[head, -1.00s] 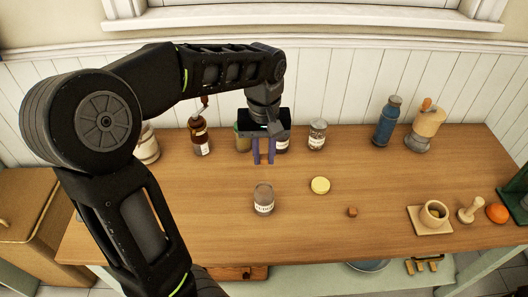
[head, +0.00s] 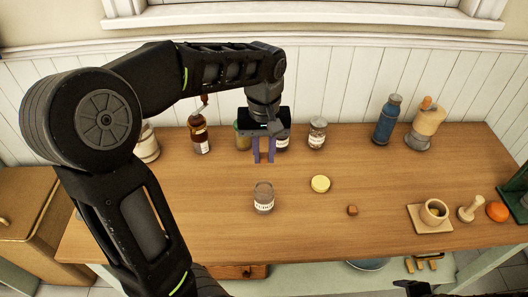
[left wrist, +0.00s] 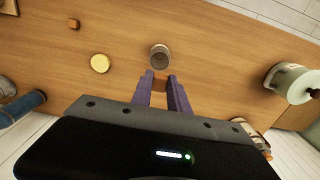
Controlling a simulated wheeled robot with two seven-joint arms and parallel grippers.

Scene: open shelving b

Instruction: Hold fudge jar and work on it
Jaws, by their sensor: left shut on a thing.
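The fudge jar (head: 264,204), a clear glass jar with a white label, stands upright and open on the table. It also shows in the left wrist view (left wrist: 160,56), with something dark inside. A round yellow lid (head: 320,184) lies flat to its right and also shows in the left wrist view (left wrist: 100,64). My left gripper (head: 264,158) points down, behind the jar and apart from it. Its purple fingers (left wrist: 160,80) are shut on a small brown block (left wrist: 159,86), mostly hidden between them.
A small brown cube (head: 352,210) lies right of the jar. Several jars stand along the back, including one (head: 317,133) right of the gripper. A blue bottle (head: 387,120), a grinder (head: 426,128) and a mortar (head: 434,212) stand at right. The table's middle is mostly clear.

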